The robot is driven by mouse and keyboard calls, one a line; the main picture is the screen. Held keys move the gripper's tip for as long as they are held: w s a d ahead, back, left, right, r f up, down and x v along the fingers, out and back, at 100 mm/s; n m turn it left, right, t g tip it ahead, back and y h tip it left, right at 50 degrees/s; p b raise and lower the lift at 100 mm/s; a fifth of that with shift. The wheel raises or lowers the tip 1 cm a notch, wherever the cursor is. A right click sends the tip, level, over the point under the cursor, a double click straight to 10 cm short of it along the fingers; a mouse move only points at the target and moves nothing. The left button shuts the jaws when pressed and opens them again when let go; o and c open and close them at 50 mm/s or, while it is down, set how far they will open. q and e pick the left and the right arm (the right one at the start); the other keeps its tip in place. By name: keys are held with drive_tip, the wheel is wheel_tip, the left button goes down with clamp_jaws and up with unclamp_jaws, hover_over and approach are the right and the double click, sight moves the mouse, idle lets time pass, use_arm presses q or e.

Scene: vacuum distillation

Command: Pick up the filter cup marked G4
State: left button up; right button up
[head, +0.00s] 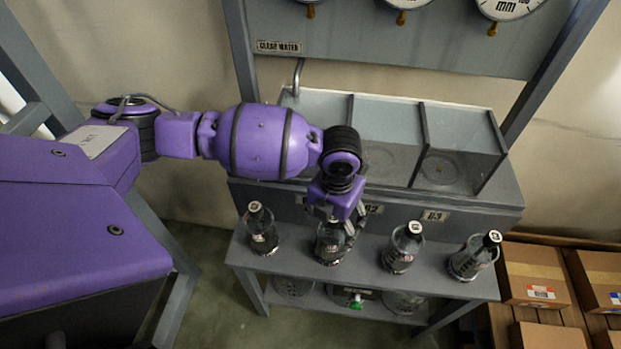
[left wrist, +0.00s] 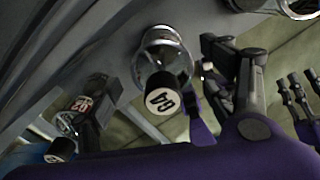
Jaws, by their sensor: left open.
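The filter cup marked G4 (left wrist: 163,62) is a clear glass vessel with a black cap; its white G4 disc shows upside down in the left wrist view. My left gripper (head: 338,219) is open, with its fingers on either side of this cup. In the head view the gripper is over the second cup from the left (head: 330,247), whose cap it hides. I cannot tell whether the fingers touch the glass. Dark finger-like parts (left wrist: 296,100) show at the right edge of the left wrist view; I cannot tell their state.
Similar capped cups stand on the grey shelf (head: 362,277): one at left (head: 262,230), two at right (head: 402,249) (head: 471,258). A grey bench with glass-walled compartments (head: 465,135) rises behind. Cardboard boxes (head: 537,273) lie at right.

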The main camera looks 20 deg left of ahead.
sight(331, 234)
use_arm(q)
wheel_tip(331, 234, down, 5)
drive_tip(key=shift+f, duration=0.15)
drive_tip(key=shift+c, duration=0.2)
drive_tip(key=c, duration=1.5)
